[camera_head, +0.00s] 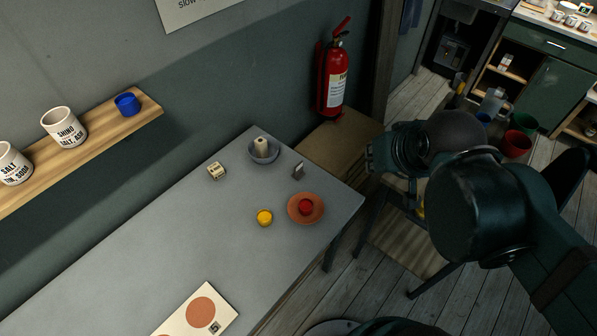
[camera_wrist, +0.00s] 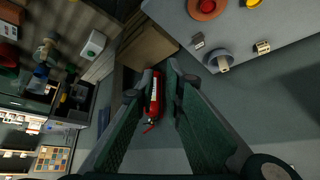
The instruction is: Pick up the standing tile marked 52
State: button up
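A small dark grey tile (camera_head: 298,170) stands upright on the grey table, between a grey bowl and an orange plate; its mark is too small to read. In the wrist view the tile (camera_wrist: 198,41) shows at the table's edge, near the top. My gripper (camera_wrist: 156,85) is open and empty, its fingers spread in the wrist view with the floor and a wall beyond them. In the head view my arm is right of the table, off its edge, well away from the tile; the fingertips are hard to make out there.
A grey bowl (camera_head: 263,152) holding a pale cylinder is left of the tile. An orange plate (camera_head: 318,214) with a red item, a yellow cup (camera_head: 264,218) and a beige block (camera_head: 216,171) stand nearby. A cream board (camera_head: 228,297) lies at the front. A fire extinguisher (camera_head: 334,80) hangs behind.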

jog(key=w, duration=0.1)
jog(key=m+g+h+b, duration=0.35)
jog(key=m+b, duration=0.25)
jog(key=m, duration=0.3)
send_over(299, 174)
jog(key=s+a, duration=0.1)
jog(key=a, duration=0.1)
notch_tip(299, 174, down, 26)
jog(key=r, duration=0.1)
jog(key=shift+s+a+f, duration=0.1)
jog(key=shift+f, duration=0.15)
jog(key=shift+b+x, duration=0.45)
jog(key=shift+x, duration=0.85)
jog(key=shift+f, duration=0.1)
jog(key=shift+s+b+x, duration=0.15)
jog(key=shift+b+x, duration=0.15)
jog(key=shift+x, duration=0.95)
jog(key=shift+s+b+x, duration=0.15)
jog(key=shift+b+x, duration=0.15)
jog(key=shift+x, duration=0.95)
jog(key=shift+f, duration=0.1)
